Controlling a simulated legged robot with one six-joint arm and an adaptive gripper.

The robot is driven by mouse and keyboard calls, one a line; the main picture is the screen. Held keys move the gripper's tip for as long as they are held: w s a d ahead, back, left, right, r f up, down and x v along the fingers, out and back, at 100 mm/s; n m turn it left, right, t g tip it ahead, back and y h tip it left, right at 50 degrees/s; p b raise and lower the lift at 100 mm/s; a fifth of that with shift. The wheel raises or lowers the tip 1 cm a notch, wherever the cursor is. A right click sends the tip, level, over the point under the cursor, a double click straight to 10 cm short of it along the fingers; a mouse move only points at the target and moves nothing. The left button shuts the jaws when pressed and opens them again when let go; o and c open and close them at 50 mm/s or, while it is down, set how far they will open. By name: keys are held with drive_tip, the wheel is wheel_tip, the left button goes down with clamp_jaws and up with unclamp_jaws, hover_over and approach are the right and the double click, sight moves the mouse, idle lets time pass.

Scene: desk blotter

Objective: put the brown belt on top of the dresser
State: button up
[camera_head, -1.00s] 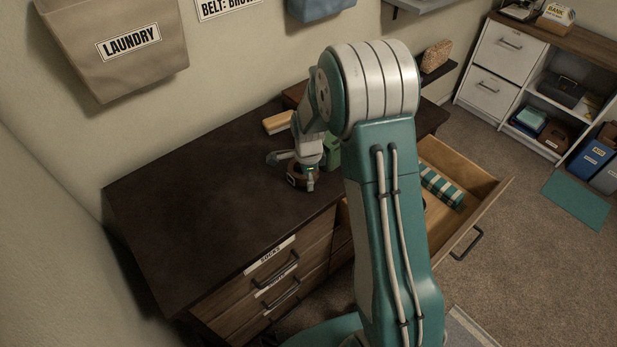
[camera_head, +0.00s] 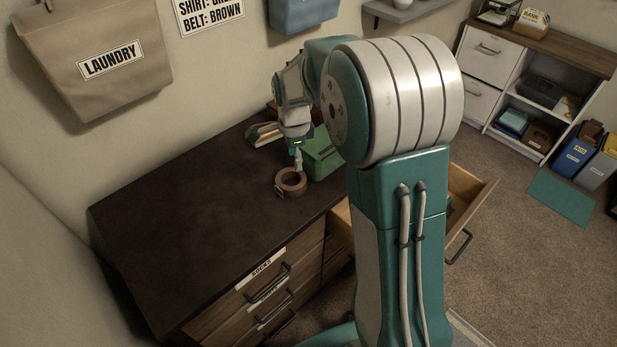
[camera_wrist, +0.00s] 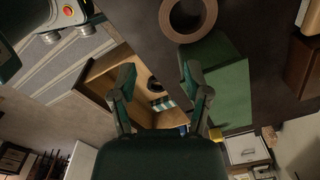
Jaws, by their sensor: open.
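The brown belt (camera_head: 291,193) is a coiled ring lying on the dark top of the dresser (camera_head: 170,215), near its front edge and beside a green box. It also shows at the top of the wrist view (camera_wrist: 187,38). My gripper (camera_head: 297,160) is above and just behind the belt, pointing down. In the wrist view my gripper (camera_wrist: 160,72) has its two fingers spread apart with nothing between them, and the belt lies beyond the fingertips. My arm hides part of the dresser's right side.
The green box (camera_head: 322,155) stands right of the belt. A wooden brush-like item (camera_head: 264,134) lies behind. An open drawer (camera_head: 470,190) juts out at the right. A laundry bag (camera_head: 95,60) hangs on the wall. The dresser top's left half is clear.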

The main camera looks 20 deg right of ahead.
drive_tip(key=s+a+r+n+t, duration=0.2)
drive_tip(key=s+r+n+t, duration=0.1)
drive_tip(key=s+r+n, duration=0.75)
drive_tip(key=s+r+n+t, duration=0.2)
drive_tip(key=s+r+n, duration=0.2)
drive_tip(key=s+n, duration=0.4)
drive_tip(key=s, duration=0.6)
drive_tip(key=shift+s+a, duration=0.2)
drive_tip(key=shift+s, duration=0.15)
drive_tip(key=shift+d, duration=0.1)
